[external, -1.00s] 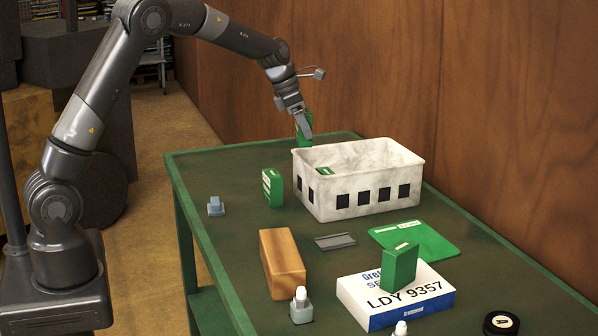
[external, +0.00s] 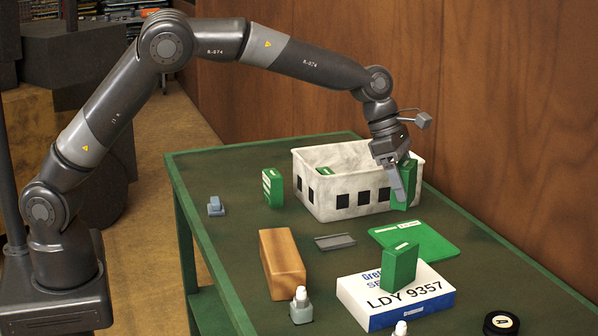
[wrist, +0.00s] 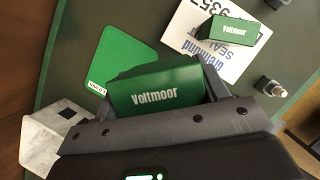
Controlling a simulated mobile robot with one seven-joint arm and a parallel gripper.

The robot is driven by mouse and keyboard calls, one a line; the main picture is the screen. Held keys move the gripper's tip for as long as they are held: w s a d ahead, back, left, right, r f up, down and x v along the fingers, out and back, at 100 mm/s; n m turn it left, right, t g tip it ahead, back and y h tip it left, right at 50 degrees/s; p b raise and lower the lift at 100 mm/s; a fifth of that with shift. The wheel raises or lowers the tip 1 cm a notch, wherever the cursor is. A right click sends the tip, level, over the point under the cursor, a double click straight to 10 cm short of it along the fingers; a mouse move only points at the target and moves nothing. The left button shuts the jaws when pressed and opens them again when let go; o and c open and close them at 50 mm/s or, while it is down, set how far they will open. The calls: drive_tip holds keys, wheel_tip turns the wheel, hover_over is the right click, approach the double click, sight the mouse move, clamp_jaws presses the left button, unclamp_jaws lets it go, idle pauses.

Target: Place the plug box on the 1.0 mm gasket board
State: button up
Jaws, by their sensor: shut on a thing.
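My gripper (external: 398,180) is shut on a green box (external: 408,190), held in the air by the near right corner of the white bin. In the wrist view the held box (wrist: 155,92) reads "Voltmoor" and sits between the fingers. The flat green gasket board (external: 425,246) lies on the table in front of the bin, apart from the held box. It also shows in the wrist view (wrist: 118,55), above and left of the held box.
A white bin (external: 330,207) with a green item inside stands behind the board. A similar green box (external: 400,268) stands on a white carton (external: 375,312) in front. Another green box (external: 272,188), a brown block (external: 281,264) and a grey tray (external: 335,241) stand left.

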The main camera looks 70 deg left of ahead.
drive_tip(key=f, duration=0.4)
drive_tip(key=shift+a+f, duration=0.15)
drive_tip(key=shift+a, duration=0.05)
drive_tip(key=shift+w+a+f, duration=0.15)
drive_tip(key=shift+a+f, duration=0.05)
drive_tip(key=shift+f, duration=0.15)
drive_tip(key=w+a+f, duration=0.2)
drive_tip(key=a, duration=0.1)
drive_tip(key=w+a+f, duration=0.2)
drive_tip(key=a, duration=0.1)
drive_tip(key=w+a+f, duration=0.2)
drive_tip(key=w+f, duration=0.1)
drive_tip(key=shift+a, duration=0.4)
drive_tip(key=shift+f, duration=1.9)
drive_tip(key=shift+f, duration=0.1)
drive_tip(key=o, duration=1.1)
drive_tip(key=shift+f, duration=0.1)
